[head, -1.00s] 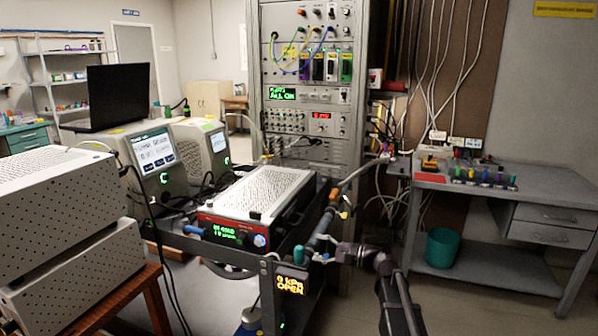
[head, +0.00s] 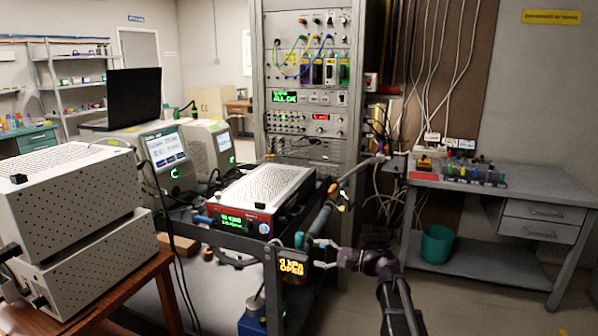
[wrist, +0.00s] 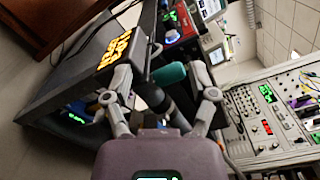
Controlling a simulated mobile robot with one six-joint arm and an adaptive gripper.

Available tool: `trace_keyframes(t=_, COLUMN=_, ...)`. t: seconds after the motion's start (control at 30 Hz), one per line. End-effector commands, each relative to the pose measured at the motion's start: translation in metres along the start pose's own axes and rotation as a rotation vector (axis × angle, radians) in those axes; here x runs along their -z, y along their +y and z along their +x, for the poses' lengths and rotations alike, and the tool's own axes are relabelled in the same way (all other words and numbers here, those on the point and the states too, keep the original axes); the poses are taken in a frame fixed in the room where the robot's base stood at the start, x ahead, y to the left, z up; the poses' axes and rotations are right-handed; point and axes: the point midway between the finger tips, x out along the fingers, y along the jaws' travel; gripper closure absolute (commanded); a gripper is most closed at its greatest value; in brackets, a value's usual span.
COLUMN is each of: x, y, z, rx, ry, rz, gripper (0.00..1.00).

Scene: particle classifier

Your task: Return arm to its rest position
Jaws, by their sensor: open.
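My gripper (head: 318,243) is at the end of my dark arm, in the lower middle of the head view, beside the corner of the black cart. In the wrist view, my gripper's (wrist: 162,76) two grey fingers are spread apart. A teal handle (wrist: 168,74) shows between and beyond the fingertips; contact cannot be told. The same teal handle (head: 299,240) is just left of the gripper in the head view.
An orange-lit "OPEN" display (head: 293,267) hangs on the cart corner, close to my gripper. A red-fronted instrument (head: 240,220) stands on the cart (head: 240,243). The grey bench (head: 530,180) and teal bin (head: 437,245) are right. Floor lies open between cart and bench.

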Motion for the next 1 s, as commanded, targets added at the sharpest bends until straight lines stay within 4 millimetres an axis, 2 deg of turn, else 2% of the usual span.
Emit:
trace_keyframes(t=0.17, x=0.0, y=0.0, z=0.001, rx=0.0, ry=-0.001, rz=0.0, gripper=0.26)
trace_keyframes(t=0.57, x=-0.01, y=0.03, z=0.005, rx=-0.124, ry=0.021, rz=-0.067, gripper=0.26)
trace_keyframes(t=0.87, x=-0.02, y=0.071, z=0.0, rx=-0.306, ry=0.051, rz=-0.163, gripper=0.26)
trace_keyframes(t=1.0, x=-0.027, y=0.104, z=-0.01, rx=-0.456, ry=0.071, rz=-0.237, gripper=0.26)
